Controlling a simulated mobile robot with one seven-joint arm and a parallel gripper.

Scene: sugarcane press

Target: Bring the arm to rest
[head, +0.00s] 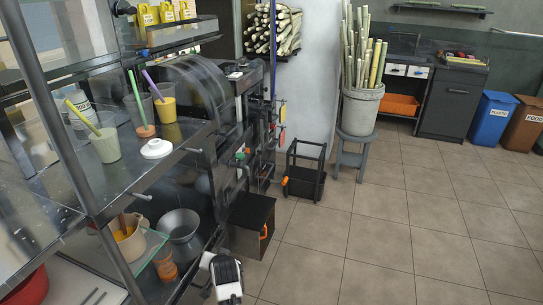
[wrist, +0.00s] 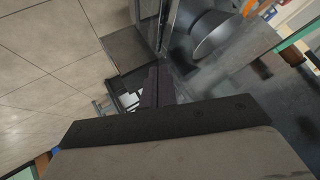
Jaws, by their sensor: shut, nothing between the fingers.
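My gripper (wrist: 157,82) shows in the wrist view, with its dark fingers together and nothing between them. It points over the floor close to the side of the metal press stand. In the head view a white and black part of my arm (head: 226,278) shows at the bottom, low beside the stand and in front of the black box. The fingers cannot be made out in the head view.
The press stand (head: 190,150) holds cups with straws and a white lid (head: 157,148). A metal pot (head: 181,232) and a jug (head: 128,240) stand on its lower shelf. A black box (head: 252,222) and black rack (head: 305,180) stand beside it. Tiled floor (head: 385,225) is free to the right.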

